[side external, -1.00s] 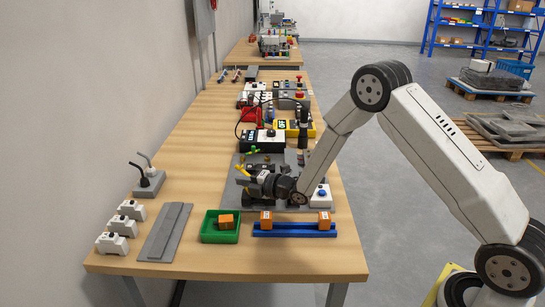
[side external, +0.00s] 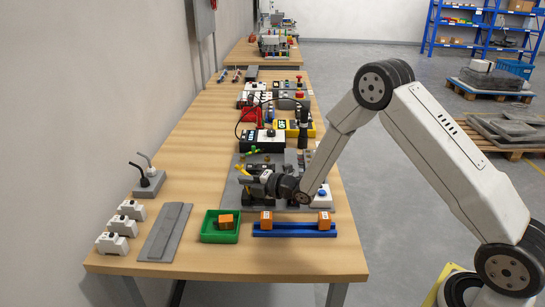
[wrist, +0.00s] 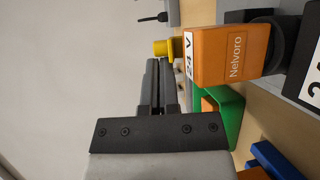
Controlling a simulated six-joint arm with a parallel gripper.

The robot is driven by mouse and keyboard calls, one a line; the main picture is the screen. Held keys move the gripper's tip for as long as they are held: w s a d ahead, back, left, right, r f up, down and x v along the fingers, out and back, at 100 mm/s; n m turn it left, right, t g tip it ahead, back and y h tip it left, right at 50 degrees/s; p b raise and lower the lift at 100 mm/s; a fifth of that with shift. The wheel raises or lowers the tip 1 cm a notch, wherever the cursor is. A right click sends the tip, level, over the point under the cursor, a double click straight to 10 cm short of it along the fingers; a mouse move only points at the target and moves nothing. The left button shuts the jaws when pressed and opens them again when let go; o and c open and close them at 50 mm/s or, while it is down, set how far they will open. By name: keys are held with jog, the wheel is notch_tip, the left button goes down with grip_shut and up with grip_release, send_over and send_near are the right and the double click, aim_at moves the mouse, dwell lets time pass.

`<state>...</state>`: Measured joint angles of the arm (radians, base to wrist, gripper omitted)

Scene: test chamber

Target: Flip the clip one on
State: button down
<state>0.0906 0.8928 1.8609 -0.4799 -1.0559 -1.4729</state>
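My gripper (wrist: 160,62) shows in the wrist view with its two dark fingers close together and nothing seen between them. An orange block marked "Nelvoro" and "24 V" (wrist: 222,56) is right of the fingertips, with a yellow knob (wrist: 164,48) just beyond them. Touching or apart cannot be told. In the side view my gripper (side external: 250,184) is low over the grey board (side external: 241,203), beside a yellow part (side external: 246,170). No part reads clearly as clip one. Three white modules with black tops (side external: 113,244) stand on the table at the near left.
A green tray (side external: 207,238) holds an orange block. A blue rail (side external: 290,232) carries two orange blocks. A grey plate (side external: 165,232) and a grey stand with levers (side external: 149,184) are left. A black box (side external: 262,141) and yellow box (side external: 300,129) stand behind. The left middle table is bare.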

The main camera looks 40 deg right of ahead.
jog(key=shift+s+d, duration=0.25)
jog(key=shift+s, duration=0.05)
dwell(0.9)
jog(key=shift+a, duration=0.1)
jog(key=shift+a+f, duration=0.1)
jog(key=shift+a, duration=1.9)
jog(key=f+v, duration=0.1)
jog(key=v, duration=0.9)
jog(key=shift+d, duration=0.15)
jog(key=shift+r, duration=0.15)
